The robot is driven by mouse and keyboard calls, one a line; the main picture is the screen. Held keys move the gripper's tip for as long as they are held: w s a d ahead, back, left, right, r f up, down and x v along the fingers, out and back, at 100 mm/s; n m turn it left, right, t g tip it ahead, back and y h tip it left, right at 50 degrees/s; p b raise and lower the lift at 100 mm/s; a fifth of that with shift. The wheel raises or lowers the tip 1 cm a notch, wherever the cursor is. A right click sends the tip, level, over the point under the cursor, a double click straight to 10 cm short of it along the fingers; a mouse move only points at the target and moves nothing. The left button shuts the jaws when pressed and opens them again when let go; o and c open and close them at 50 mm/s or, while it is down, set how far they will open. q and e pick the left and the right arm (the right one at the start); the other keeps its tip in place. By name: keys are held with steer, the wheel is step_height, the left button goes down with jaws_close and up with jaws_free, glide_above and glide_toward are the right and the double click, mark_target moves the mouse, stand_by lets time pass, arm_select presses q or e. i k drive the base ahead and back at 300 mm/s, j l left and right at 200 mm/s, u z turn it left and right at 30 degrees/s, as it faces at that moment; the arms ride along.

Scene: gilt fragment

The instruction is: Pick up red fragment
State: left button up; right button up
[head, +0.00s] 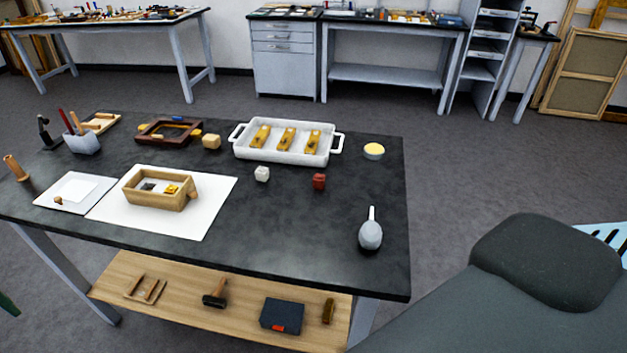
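The red fragment (319,182) is a small, dark red, block-like piece standing on the black tabletop (290,222), right of the table's middle. It sits just in front of the white tray (285,156), apart from it. A small whitish block (262,174) lies to its left. Nothing covers the fragment. Neither of my grippers shows in the head view.
A grey bulb-like tool (370,234) and a small bowl with yellow contents (374,151) stand to the right. A wooden box (159,189) sits on a white sheet (212,206) at left. The tabletop around the fragment is mostly clear.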

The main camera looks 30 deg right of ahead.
mark_target(319, 179)
steer(key=i+l+z, duration=0.1)
steer(key=l+z, duration=0.15)
steer(key=z, duration=0.15)
steer(key=i+l+z, duration=0.1)
steer(key=z, duration=0.25)
steer(key=i+l+z, duration=0.15)
steer(key=z, duration=0.25)
steer(key=i+l+z, duration=0.15)
steer(key=z, duration=0.25)
steer(key=l, duration=0.1)
